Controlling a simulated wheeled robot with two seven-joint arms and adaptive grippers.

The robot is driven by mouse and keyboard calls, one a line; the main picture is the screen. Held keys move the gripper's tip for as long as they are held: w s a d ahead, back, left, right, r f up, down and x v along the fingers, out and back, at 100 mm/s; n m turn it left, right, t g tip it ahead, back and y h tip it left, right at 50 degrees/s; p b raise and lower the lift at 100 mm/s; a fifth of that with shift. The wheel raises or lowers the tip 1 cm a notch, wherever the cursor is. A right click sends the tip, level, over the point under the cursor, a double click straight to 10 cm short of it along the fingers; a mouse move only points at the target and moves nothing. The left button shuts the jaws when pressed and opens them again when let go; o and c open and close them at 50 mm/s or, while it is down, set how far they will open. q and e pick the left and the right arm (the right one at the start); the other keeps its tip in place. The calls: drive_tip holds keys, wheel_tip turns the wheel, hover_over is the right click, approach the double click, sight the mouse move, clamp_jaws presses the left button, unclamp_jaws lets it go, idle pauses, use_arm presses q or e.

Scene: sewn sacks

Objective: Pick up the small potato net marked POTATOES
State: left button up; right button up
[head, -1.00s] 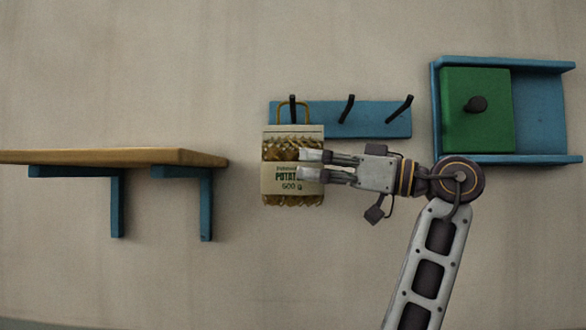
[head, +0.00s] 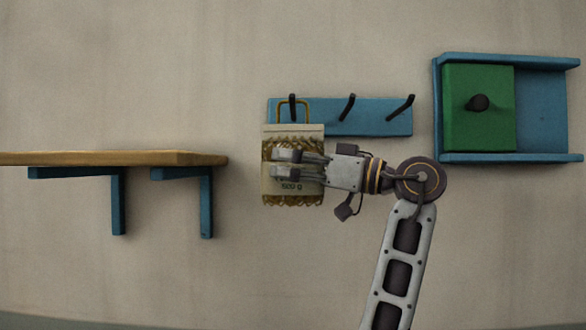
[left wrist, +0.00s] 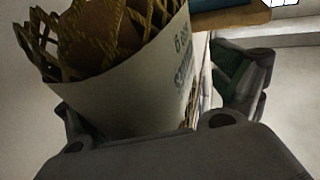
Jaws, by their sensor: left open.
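The small potato net (head: 292,192), gold mesh with a pale label band, hangs upright by its loop from the left black hook (head: 292,106). My left gripper (head: 282,165) reaches in from the right, level with the label. Its fingers are open and cover part of the lettering in the head view. In the left wrist view the net (left wrist: 140,90) stands between the two spread fingers of the gripper (left wrist: 155,110), its printed label close to the palm. Whether either finger touches it I cannot tell. My right gripper is not in view.
The hooks are on a blue wall board (head: 375,119); the other two are empty. A wooden shelf (head: 110,158) on blue brackets is at left. A blue wall box (head: 540,110) with a green sliding panel (head: 478,135) is at upper right. The wall below the net is clear.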

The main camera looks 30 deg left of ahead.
use_arm(q)
drive_tip(key=c, duration=1.6)
drive_tip(key=shift+r, duration=0.15)
drive_tip(key=shift+r+b, duration=0.35)
drive_tip(key=shift+r, duration=0.15)
drive_tip(key=shift+s+d, duration=0.15)
drive_tip(key=shift+s, duration=0.15)
drive_tip(key=s+d+b, duration=0.2)
drive_tip(key=s, duration=0.2)
drive_tip(key=s+d+b, duration=0.2)
drive_tip(key=s+d, duration=0.1)
drive_tip(key=s, duration=0.2)
drive_tip(key=s+d+b, duration=0.2)
drive_tip(key=s+d, duration=0.1)
drive_tip(key=s, duration=0.1)
drive_tip(key=shift+s+d, duration=0.25)
drive_tip(key=shift+s, duration=0.15)
drive_tip(key=shift+c, duration=0.3)
drive_tip(key=shift+s+d+r, duration=0.1)
drive_tip(key=shift+s+d, duration=0.2)
drive_tip(key=shift+s, duration=0.2)
